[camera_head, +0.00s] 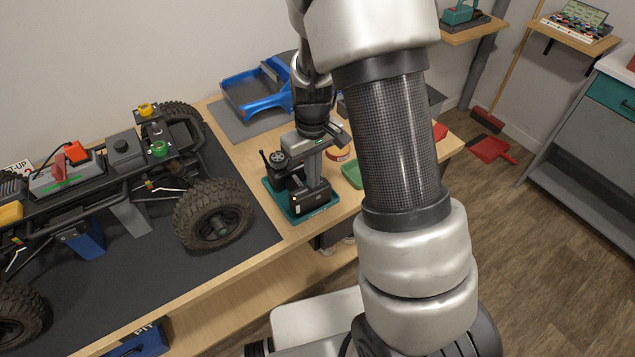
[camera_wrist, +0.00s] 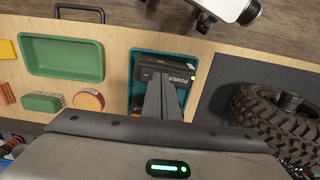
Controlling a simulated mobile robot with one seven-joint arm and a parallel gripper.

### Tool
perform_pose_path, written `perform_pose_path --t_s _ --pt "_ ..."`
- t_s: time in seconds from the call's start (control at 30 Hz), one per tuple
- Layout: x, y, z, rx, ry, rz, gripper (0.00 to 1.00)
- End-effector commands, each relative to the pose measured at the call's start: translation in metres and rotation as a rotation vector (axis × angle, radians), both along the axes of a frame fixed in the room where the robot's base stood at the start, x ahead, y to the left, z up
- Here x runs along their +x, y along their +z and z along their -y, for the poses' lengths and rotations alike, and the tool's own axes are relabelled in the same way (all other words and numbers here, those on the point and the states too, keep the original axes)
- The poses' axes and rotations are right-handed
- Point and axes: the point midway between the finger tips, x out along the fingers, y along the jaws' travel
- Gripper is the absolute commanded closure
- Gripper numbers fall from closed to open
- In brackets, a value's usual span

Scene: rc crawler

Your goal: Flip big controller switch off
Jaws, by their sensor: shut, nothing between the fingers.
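The big controller (camera_head: 283,183) is black, with a small wheel and a stick at its left and a box part at its right. It stands on a teal tray (camera_head: 325,206) on the wooden bench. In the wrist view, its dark box (camera_wrist: 148,74) bears the word POWER, with a small pale spot near the right end. My gripper (camera_head: 312,178) points down at the controller, fingers shut and empty. In the wrist view the shut fingers (camera_wrist: 165,86) overlap the box; I cannot tell whether they touch it. The switch itself is not clearly visible; the fingers cover part of the box.
The crawler chassis (camera_head: 120,150) with large tyres stands left on a dark mat (camera_head: 205,268). A blue body shell (camera_head: 250,95) lies behind. In the wrist view, a green tray (camera_wrist: 62,56), a round tin (camera_wrist: 89,100) and a green block (camera_wrist: 43,102) lie left of the controller.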

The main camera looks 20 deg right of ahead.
Motion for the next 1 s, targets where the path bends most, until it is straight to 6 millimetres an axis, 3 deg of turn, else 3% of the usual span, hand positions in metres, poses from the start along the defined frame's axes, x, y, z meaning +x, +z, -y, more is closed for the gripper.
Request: perform_pose_path --t_s 0.27,1.0 --pt "0.0 0.005 0.0 0.0 0.0 0.0 1.0" --pt "0.0 0.065 0.0 0.0 0.0 0.001 1.0"
